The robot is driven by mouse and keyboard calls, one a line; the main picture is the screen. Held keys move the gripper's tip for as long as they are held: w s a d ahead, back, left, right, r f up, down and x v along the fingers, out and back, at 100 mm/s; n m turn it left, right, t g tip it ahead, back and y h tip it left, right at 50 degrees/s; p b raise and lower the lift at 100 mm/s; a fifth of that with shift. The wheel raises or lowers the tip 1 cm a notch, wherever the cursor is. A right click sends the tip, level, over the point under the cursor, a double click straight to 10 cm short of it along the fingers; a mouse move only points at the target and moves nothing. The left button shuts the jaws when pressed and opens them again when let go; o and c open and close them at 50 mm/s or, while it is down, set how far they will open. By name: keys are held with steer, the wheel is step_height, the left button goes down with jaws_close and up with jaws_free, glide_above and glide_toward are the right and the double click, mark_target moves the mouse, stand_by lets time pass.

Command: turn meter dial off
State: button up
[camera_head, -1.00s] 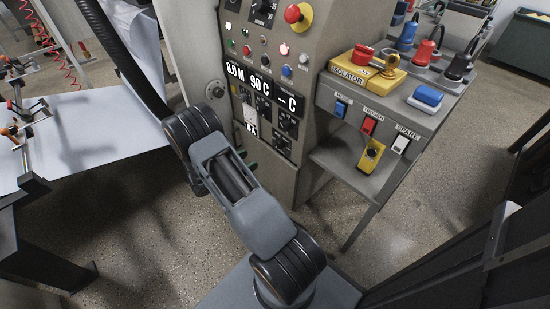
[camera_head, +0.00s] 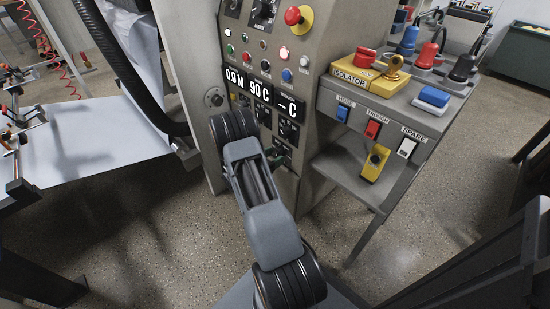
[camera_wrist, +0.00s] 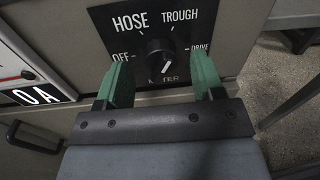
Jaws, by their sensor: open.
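The meter dial (camera_wrist: 158,52) is a black round knob on a black plate in the wrist view. The plate carries the labels HOSE, TROUGH, OFF and DRIVE; a lower label is partly hidden and ends in "TER". The knob's setting is hard to read. My gripper (camera_wrist: 160,76) is open, with one green finger to the left of the knob and one to the right, and nothing between them is clasped. In the head view my gripper (camera_head: 275,157) is mostly hidden behind my arm, close to the lower dials of the control panel.
The grey control panel (camera_head: 300,110) has lit displays, buttons and a red emergency stop (camera_head: 293,15). To its right stands a side bench (camera_head: 345,165) with a yellow isolator (camera_head: 362,74) and switches. A dark handle (camera_wrist: 33,137) lies at lower left in the wrist view.

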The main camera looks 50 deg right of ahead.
steer(key=shift+d, duration=0.5)
steer(key=shift+c, duration=0.3)
